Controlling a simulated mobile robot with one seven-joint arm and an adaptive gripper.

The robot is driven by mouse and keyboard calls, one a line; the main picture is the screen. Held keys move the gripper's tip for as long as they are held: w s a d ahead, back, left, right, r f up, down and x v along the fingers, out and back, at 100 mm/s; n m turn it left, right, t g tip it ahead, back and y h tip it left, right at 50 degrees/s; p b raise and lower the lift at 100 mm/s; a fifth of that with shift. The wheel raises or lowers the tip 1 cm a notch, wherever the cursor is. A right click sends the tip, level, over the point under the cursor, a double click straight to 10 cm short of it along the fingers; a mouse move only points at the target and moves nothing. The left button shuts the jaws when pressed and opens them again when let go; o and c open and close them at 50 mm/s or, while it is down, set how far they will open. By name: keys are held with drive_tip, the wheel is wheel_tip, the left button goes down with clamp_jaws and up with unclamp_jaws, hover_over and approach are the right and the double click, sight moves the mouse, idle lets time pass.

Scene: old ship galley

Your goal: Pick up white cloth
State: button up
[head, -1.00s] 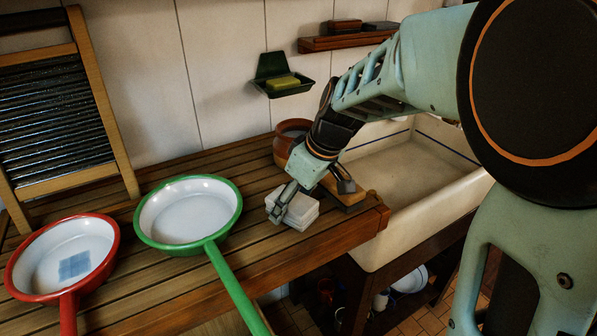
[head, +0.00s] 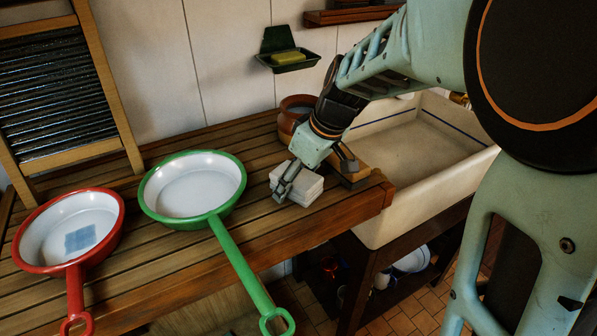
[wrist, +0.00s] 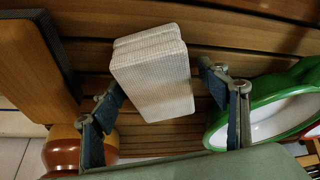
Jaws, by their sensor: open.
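The white cloth (head: 306,186) is a folded stack lying on the slatted wooden counter near its right end. In the wrist view the white cloth (wrist: 153,75) shows a ribbed weave and lies between the two spread fingers. My gripper (head: 284,190) is open, pointing down at the cloth, with a finger in front of it in the head view. In the wrist view my gripper (wrist: 165,115) has one finger on each side of the cloth, with a gap at the right. I cannot tell whether the left finger touches it.
A green-rimmed pan (head: 190,190) stands left of the cloth, with a red-rimmed pan (head: 68,232) further left. A brown pot (head: 292,112) and a wooden-backed brush or block (wrist: 35,65) are close by. A white sink (head: 410,150) lies to the right.

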drive_tip(key=shift+c, duration=0.2)
drive_tip(key=c, duration=1.2)
drive_tip(key=shift+r+p, duration=0.15)
drive_tip(key=shift+p, duration=0.15)
drive_tip(key=shift+c, duration=0.2)
